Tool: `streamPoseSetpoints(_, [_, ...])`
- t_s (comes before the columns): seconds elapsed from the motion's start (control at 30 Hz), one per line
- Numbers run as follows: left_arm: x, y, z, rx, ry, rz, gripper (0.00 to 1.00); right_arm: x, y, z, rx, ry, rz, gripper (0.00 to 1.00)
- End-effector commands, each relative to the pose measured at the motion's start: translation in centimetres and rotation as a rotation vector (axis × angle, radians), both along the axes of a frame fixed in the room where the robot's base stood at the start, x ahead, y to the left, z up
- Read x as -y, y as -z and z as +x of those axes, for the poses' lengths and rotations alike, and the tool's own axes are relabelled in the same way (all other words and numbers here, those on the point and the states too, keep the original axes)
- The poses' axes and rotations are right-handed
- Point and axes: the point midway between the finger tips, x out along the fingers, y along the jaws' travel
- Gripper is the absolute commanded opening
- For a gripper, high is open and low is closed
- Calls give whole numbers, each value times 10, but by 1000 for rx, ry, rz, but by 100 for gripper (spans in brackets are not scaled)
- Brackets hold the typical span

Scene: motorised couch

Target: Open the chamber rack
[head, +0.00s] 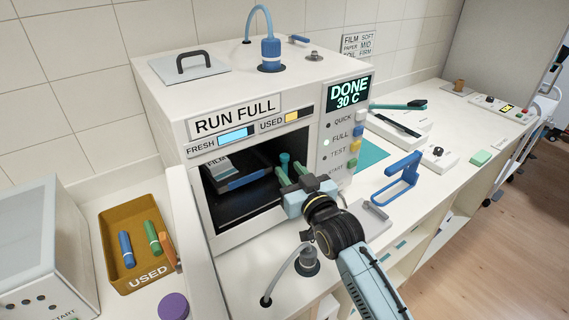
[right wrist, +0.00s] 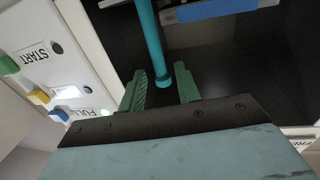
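The white machine (head: 260,120) has an open front chamber (head: 228,208) with a dark interior. Inside is a rack with a grey piece marked FILM (head: 219,163) and a blue strip (head: 248,180); the blue strip also shows in the right wrist view (right wrist: 210,10). A teal post (head: 285,160) stands at the chamber's right side. My right gripper (head: 291,172) is at the chamber mouth with its green fingers apart. In the right wrist view the post's end (right wrist: 162,80) appears between the fingertips, with gaps on both sides. My left gripper is out of view.
A white panel (head: 193,245) stands out at the chamber's left. A brown USED tray (head: 112,230) holds a blue and a green cylinder. A blue handle frame (head: 398,180) is right of my gripper, and a hose fitting (head: 308,262) is below it. Buttons (right wrist: 38,97) line the machine's front.

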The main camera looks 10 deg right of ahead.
Motion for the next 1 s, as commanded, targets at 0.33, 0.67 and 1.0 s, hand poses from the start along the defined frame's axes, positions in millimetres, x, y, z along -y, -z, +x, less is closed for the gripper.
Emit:
streamPoseSetpoints(0.33, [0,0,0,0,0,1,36,-9,0,35,0,-1,0,33])
streamPoseSetpoints(0.67, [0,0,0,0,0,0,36,-9,0,37,-1,0,0,32])
streamPoseSetpoints(1.0, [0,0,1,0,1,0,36,-9,0,37,-1,0,-1,0])
